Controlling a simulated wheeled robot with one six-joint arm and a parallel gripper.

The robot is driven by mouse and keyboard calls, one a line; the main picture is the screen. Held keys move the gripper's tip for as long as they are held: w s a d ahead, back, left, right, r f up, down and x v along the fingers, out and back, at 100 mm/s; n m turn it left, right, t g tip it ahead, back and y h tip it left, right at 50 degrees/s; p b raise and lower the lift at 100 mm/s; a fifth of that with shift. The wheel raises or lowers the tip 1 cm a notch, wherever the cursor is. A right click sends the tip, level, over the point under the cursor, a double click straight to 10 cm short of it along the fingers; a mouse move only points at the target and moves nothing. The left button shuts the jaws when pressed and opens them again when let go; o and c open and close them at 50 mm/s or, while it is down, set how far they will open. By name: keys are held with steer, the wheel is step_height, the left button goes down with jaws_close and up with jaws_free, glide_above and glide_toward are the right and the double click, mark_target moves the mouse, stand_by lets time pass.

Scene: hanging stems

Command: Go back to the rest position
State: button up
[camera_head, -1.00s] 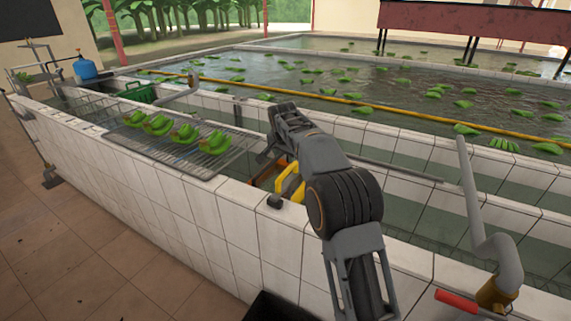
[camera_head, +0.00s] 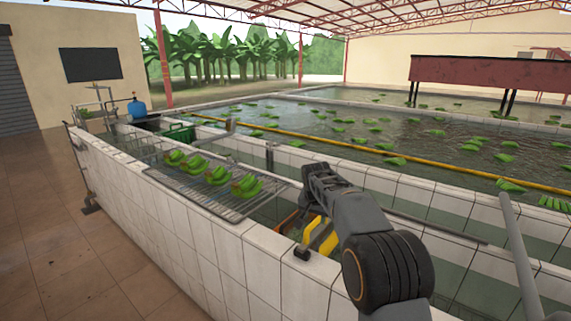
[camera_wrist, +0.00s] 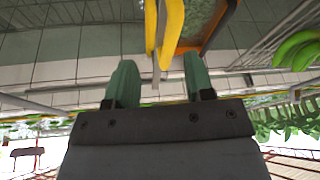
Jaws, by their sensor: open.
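My gripper reaches in from the lower right of the head view, above the white tiled tank wall (camera_head: 190,222). Its fingertips cannot be made out there. In the wrist view my gripper (camera_wrist: 158,72) shows two green fingers spread apart, with nothing held between them. A yellow-handled tool (camera_head: 312,231) hangs at the wall just below my gripper. It also shows in the wrist view (camera_wrist: 172,25), past the fingers and apart from them, beside an orange edge.
Several green banana bunches (camera_head: 215,176) lie on a wire rack (camera_head: 195,196) left of my gripper. Water tanks (camera_head: 400,135) with floating bananas lie beyond a yellow pipe (camera_head: 345,146). A grey pipe (camera_head: 520,255) stands at the right. The tiled floor (camera_head: 50,235) at left is clear.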

steer(key=s+d+n, duration=0.2)
steer(key=s, duration=1.5)
steer(key=s+d+n+y, duration=0.1)
steer(key=s+d+n, duration=0.1)
steer(key=s, duration=1.5)
steer(key=shift+s+f+n, duration=0.25)
steer(key=shift+f+n, duration=0.2)
steer(key=shift+n, duration=0.05)
